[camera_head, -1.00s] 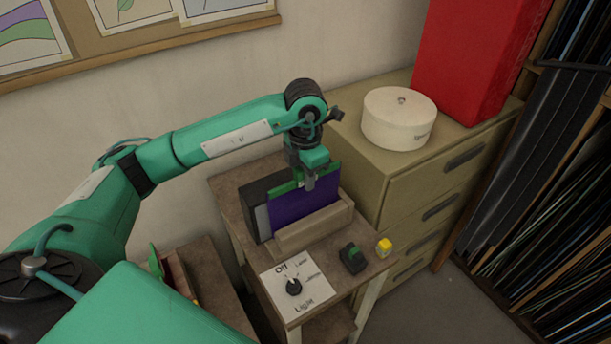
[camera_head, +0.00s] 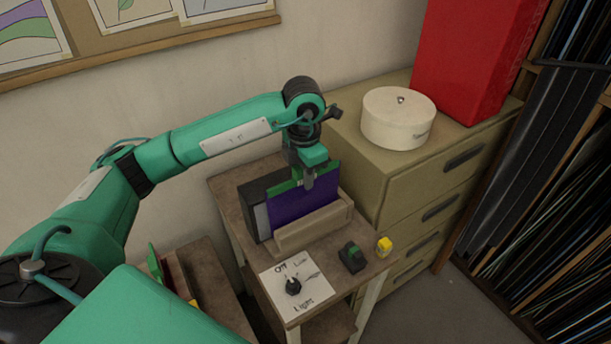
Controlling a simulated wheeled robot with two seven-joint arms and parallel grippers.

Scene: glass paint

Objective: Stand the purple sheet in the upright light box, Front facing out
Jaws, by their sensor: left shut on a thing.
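My left gripper (camera_head: 308,182) is shut on the sheet's top edge from above. No Front marking is readable on the face I see. My right gripper is not in view.
A white panel (camera_head: 297,290) with a black knob lies before the light box. A small black-and-green item (camera_head: 352,257) and a yellow one (camera_head: 384,246) sit to its right. A drawer cabinet (camera_head: 400,166) with a round white tin (camera_head: 398,118) stands close at right.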

